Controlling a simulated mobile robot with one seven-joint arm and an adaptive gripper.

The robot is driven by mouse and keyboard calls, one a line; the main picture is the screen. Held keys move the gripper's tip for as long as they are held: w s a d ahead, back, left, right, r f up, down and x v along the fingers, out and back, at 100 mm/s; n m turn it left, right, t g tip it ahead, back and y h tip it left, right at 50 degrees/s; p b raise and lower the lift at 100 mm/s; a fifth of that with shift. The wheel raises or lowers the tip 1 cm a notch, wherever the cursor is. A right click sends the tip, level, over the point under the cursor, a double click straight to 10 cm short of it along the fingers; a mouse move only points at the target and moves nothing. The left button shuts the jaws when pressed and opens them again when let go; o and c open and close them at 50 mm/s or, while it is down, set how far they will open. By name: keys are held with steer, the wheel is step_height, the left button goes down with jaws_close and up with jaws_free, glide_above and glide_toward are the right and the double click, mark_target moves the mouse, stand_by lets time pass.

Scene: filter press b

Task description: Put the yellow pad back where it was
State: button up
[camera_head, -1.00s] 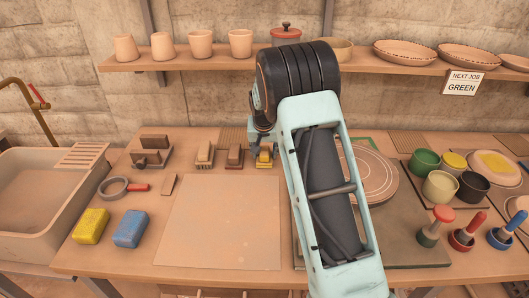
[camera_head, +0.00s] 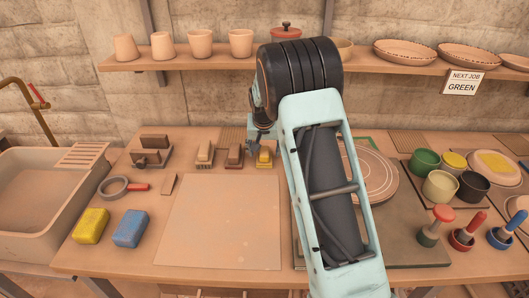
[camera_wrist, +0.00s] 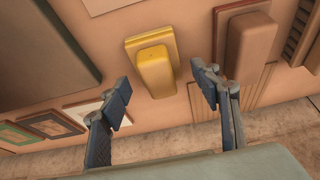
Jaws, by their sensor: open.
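A yellow pad (camera_head: 264,158) with a rounded block on a flat base stands at the right end of a row of similar pads on the bench. In the wrist view the yellow pad (camera_wrist: 153,68) lies just beyond and between my fingertips, with gaps to both fingers. My gripper (camera_wrist: 160,92) is open and empty; in the head view it (camera_head: 258,143) hangs just above and behind the pad, partly hidden by my arm. A separate yellow sponge-like block (camera_head: 90,226) lies at the left front.
A brown pad (camera_head: 234,156) and a cream pad (camera_head: 204,156) stand left of the yellow one. A blue block (camera_head: 130,228) lies by the yellow block. A pale board (camera_head: 222,222) is bare in front. Several pots and a round disc (camera_head: 372,178) stand right of my arm.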

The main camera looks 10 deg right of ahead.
steer(key=v, duration=1.1)
steer(key=shift+a, duration=0.1)
